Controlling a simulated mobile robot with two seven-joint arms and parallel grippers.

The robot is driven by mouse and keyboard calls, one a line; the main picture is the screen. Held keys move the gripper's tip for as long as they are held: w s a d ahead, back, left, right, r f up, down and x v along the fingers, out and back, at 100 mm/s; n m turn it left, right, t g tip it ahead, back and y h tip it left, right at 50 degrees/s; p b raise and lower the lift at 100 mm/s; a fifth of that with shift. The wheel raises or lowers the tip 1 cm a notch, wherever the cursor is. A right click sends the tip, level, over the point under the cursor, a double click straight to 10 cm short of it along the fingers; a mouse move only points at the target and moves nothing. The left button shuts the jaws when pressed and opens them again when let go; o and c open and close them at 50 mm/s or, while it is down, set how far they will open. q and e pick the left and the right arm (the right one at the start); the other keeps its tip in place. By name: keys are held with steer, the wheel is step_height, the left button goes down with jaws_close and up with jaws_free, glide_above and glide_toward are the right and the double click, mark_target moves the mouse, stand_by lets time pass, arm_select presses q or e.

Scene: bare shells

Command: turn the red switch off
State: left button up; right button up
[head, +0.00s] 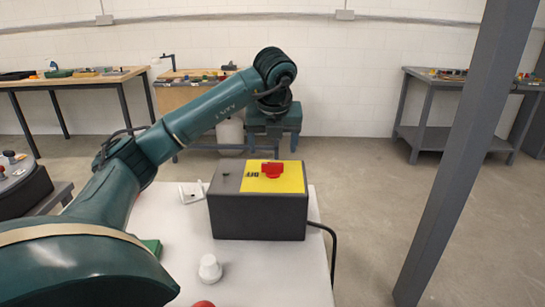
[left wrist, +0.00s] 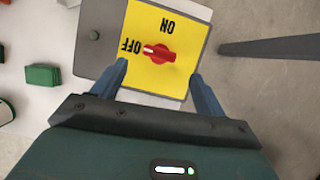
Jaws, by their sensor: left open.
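The red switch (head: 271,170) is a knob on the yellow panel (head: 290,184) of a dark grey box (head: 256,220) on a white table. In the left wrist view the red switch (left wrist: 162,54) has a white mark on its left end, facing the OFF label (left wrist: 130,46). The ON label (left wrist: 167,27) is above it. My left gripper (left wrist: 159,70) is open, its two fingers apart on either side of the knob in that view.
A white cone-shaped piece (head: 210,268) stands on the white table (head: 265,275) in front of the box. A black cable (head: 333,240) leaves the box's right side. A grey post (head: 460,160) stands at right.

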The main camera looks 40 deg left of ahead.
arm_select(q)
steer(key=p+v, duration=0.1)
steer(key=v, duration=0.5)
steer(key=shift+s, duration=0.1)
stand_by(0.4)
